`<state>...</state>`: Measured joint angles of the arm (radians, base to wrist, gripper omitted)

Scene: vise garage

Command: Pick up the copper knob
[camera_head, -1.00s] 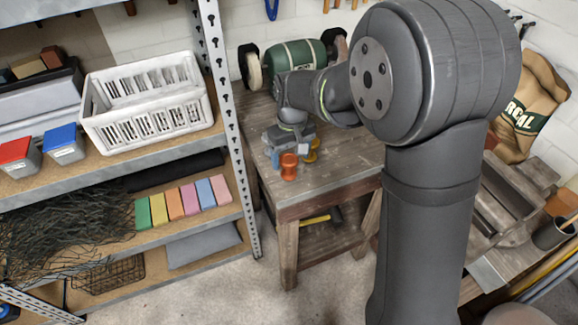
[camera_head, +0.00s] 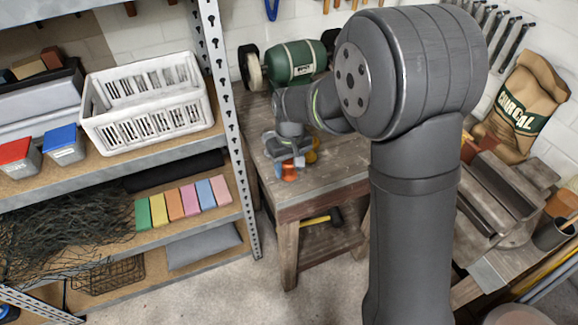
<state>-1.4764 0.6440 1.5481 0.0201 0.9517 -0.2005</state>
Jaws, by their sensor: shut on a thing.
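The copper knob (camera_head: 289,174) is a small orange-copper piece at the front left of the wooden workbench, partly hidden by my gripper. My gripper (camera_head: 288,162) points down from above, with its blue-tipped fingers shut on the copper knob. The knob's lower part shows below the fingers. I cannot tell whether it touches the bench top. A yellow brass-coloured knob (camera_head: 312,156) stands just to the right of my gripper, partly hidden behind it.
The workbench (camera_head: 325,182) has free room at its front right. A green bench grinder (camera_head: 295,62) stands at its back. A metal shelf post (camera_head: 228,110) rises close to the left. A charcoal bag (camera_head: 522,108) stands at the right.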

